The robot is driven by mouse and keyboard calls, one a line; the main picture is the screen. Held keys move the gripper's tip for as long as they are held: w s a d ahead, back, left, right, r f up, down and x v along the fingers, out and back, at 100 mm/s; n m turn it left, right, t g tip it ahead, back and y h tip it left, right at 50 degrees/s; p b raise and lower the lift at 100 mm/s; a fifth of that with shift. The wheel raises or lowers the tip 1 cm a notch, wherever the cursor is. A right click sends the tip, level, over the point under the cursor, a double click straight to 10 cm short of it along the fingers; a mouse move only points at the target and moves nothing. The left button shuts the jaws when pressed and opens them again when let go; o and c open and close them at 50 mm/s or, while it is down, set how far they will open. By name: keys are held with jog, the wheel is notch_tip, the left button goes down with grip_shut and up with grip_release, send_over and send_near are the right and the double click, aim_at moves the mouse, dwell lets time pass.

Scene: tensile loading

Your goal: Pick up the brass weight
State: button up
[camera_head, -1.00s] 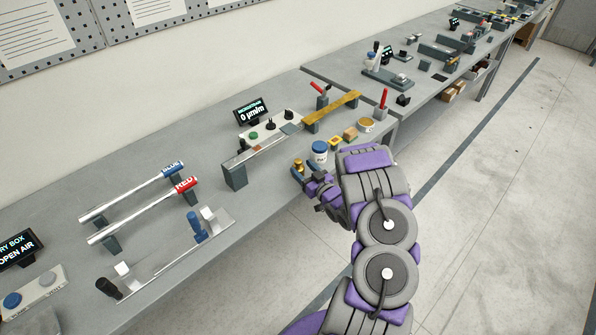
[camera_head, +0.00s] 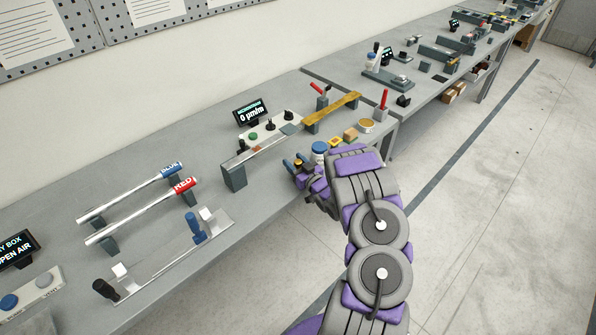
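The brass weight (camera_head: 298,162) is a small gold-coloured piece near the front edge of the grey bench, left of the blue-lidded white jar. My gripper (camera_head: 296,163) is at the bench edge with its two dark blue fingers apart, one on each side of the weight. It looks open. Whether a finger touches the weight is too small to tell. The gripper's body and arm hide part of the bench edge.
The blue-lidded jar (camera_head: 319,151) stands close to the right of my fingers. A grey stand (camera_head: 235,175) is to the left. Bare bench lies between the stand and my gripper.

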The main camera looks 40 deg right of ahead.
grip_shut()
dwell(0.3)
